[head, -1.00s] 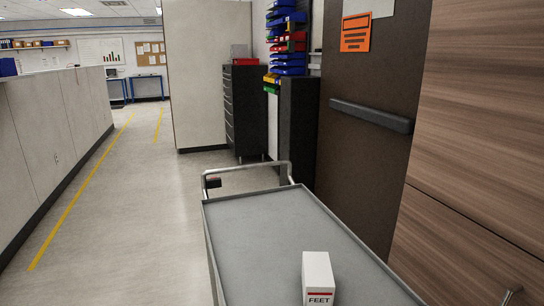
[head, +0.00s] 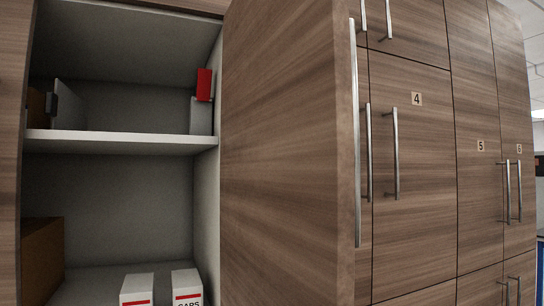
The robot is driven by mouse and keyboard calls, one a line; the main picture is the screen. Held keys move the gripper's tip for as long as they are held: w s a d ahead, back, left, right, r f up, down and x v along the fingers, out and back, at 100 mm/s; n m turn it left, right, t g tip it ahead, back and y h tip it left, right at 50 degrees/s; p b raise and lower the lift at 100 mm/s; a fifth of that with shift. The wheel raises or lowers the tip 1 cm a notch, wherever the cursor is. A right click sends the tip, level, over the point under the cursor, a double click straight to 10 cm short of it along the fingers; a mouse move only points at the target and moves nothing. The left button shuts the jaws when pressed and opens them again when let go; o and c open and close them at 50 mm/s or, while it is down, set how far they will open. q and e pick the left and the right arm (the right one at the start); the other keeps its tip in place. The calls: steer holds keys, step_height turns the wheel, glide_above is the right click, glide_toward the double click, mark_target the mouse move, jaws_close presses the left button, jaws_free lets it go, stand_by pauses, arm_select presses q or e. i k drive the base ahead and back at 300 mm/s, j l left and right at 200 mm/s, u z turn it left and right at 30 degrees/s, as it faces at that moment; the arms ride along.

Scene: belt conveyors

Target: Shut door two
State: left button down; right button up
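A wood-grain cabinet door (head: 285,150) stands wide open towards me in the middle of the head view. No number shows on it, so I cannot read whether it is door two. A long upright metal handle (head: 355,130) shows at its near edge. To its left is the open cabinet, with a pale shelf (head: 120,140) across it. Neither of my grippers is in view.
White boxes (head: 187,287) stand lower down, beside a brown box (head: 42,258). Shut doors marked 4 (head: 412,170), 5 (head: 478,170) and 6 (head: 517,170) are on the right.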

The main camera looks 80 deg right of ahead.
mark_target(290, 203)
steer(key=k+l+z, duration=0.25)
steer(key=l+z, duration=0.25)
steer(key=l, duration=0.2)
steer(key=k+l+z, duration=0.2)
steer(key=l, duration=0.2)
steer(key=l+z, duration=0.25)
steer(key=l, duration=0.15)
